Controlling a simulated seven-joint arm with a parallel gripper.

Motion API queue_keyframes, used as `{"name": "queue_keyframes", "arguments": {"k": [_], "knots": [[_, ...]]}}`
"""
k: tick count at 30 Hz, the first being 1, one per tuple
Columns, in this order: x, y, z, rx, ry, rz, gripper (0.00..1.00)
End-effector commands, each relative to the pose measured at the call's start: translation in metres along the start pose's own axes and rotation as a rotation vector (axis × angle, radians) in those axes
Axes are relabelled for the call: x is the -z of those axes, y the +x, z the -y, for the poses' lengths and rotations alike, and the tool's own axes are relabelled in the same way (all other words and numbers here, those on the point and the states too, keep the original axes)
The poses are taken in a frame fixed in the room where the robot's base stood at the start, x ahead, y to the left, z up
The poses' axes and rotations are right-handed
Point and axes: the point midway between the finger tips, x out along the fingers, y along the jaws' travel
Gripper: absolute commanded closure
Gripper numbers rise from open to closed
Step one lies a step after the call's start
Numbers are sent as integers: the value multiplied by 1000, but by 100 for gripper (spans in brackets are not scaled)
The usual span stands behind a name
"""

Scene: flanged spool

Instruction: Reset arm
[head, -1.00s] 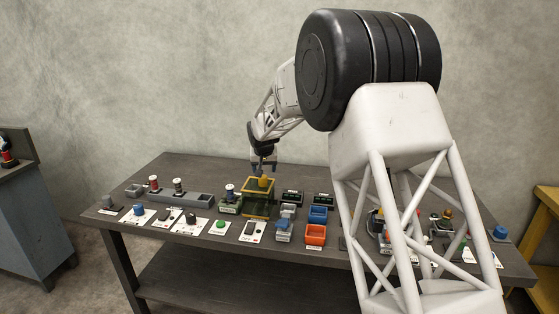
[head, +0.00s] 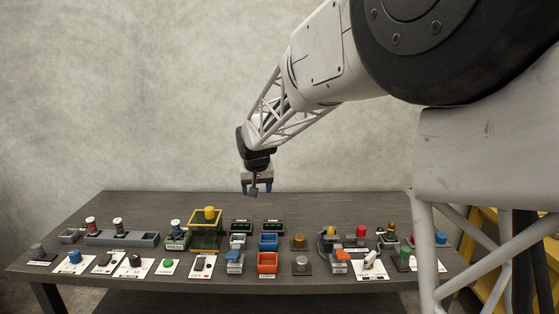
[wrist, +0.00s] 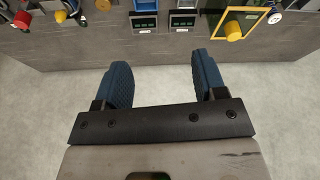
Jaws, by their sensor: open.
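My gripper (head: 256,190) hangs in the air above the back edge of the table in the head view. In the wrist view my gripper (wrist: 165,85) shows two blue ridged fingers set wide apart with nothing between them. It is open and empty. The spools are on the table: one with red (head: 91,226) and one with dark thread (head: 118,227) stand at the grey tray at left, and a blue-wound one (head: 176,229) stands on a green-grey fixture.
The dark table (head: 330,205) carries several buttons, switches and bins, including a blue bin (head: 268,242) and an orange bin (head: 267,262). A yellow-framed box with a yellow knob (head: 209,213) stands left of my gripper. The strip along the table's back edge is clear.

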Motion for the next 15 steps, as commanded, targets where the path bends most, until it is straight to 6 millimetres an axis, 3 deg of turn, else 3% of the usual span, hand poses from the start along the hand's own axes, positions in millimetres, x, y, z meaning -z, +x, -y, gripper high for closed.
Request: {"name": "queue_keyframes", "arguments": {"k": [3,15], "knots": [[-25,-23,-22,-5,15,4,35],[-114,-82,-81,-21,54,29,35]]}}
